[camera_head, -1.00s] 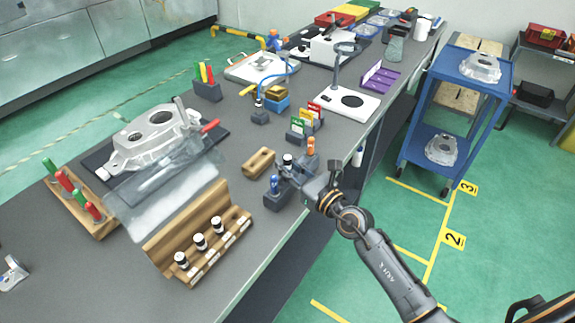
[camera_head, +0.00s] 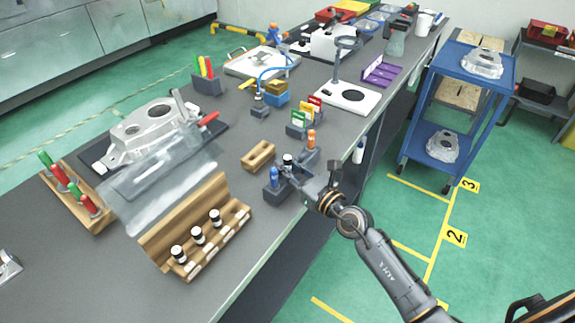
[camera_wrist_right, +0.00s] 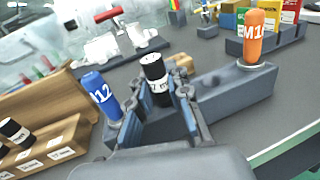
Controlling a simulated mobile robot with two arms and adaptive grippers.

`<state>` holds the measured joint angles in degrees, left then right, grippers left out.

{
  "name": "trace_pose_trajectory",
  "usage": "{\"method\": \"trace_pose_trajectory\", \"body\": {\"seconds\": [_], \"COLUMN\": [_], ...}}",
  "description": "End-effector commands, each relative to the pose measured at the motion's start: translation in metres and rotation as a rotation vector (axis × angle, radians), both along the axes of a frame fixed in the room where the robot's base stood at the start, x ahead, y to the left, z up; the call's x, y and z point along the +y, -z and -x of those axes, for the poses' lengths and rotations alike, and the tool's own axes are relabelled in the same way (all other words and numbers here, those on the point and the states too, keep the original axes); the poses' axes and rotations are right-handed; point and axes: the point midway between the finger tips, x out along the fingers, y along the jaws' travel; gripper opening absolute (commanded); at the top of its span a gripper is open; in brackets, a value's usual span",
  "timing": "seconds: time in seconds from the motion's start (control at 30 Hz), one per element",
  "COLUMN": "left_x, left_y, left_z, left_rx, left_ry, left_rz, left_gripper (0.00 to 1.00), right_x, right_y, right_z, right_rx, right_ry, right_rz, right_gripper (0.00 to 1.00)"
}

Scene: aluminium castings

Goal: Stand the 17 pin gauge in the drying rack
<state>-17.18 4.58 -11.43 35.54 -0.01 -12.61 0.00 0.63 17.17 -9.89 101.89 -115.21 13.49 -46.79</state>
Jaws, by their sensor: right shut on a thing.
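The 17 pin gauge (camera_wrist_right: 155,80) is a black cylinder with a white band and a partly readable 17. It stands upright in the jaws of my right gripper (camera_wrist_right: 158,100), which is shut on it. In the head view the gauge (camera_head: 288,160) and right gripper (camera_head: 290,172) are over the middle of a dark grey block (camera_wrist_right: 235,92), apparently the drying rack. A blue M12 handle (camera_wrist_right: 102,95) and an orange M10 handle (camera_wrist_right: 254,38) stand in this block on either side. The gauge's lower end is hidden, so I cannot tell how deep it sits. My left gripper is out of view.
A wooden rack (camera_head: 160,243) with several black-and-white gauges stands at the front. A small wooden block (camera_head: 258,155) lies beside the grey block. Coloured cards (camera_head: 305,117) stand behind. The bench edge is close on the right.

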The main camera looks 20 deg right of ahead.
Motion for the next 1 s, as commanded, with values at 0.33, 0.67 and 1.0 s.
{"method": "trace_pose_trajectory", "body": {"seconds": [0.33, 0.67, 1.0], "left_x": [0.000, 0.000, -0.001], "left_y": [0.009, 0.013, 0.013], "left_z": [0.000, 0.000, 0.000], "left_rx": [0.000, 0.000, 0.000], "left_ry": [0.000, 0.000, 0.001], "left_rz": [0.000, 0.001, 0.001], "left_gripper": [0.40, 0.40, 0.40], "right_x": [0.000, 0.000, 0.002], "right_y": [0.010, 0.015, 0.017], "right_z": [0.000, 0.000, 0.001], "right_rx": [0.000, 0.001, 0.005], "right_ry": [0.000, 0.000, -0.004], "right_rz": [0.000, 0.000, 0.000], "right_gripper": [0.00, 0.33, 0.44]}}
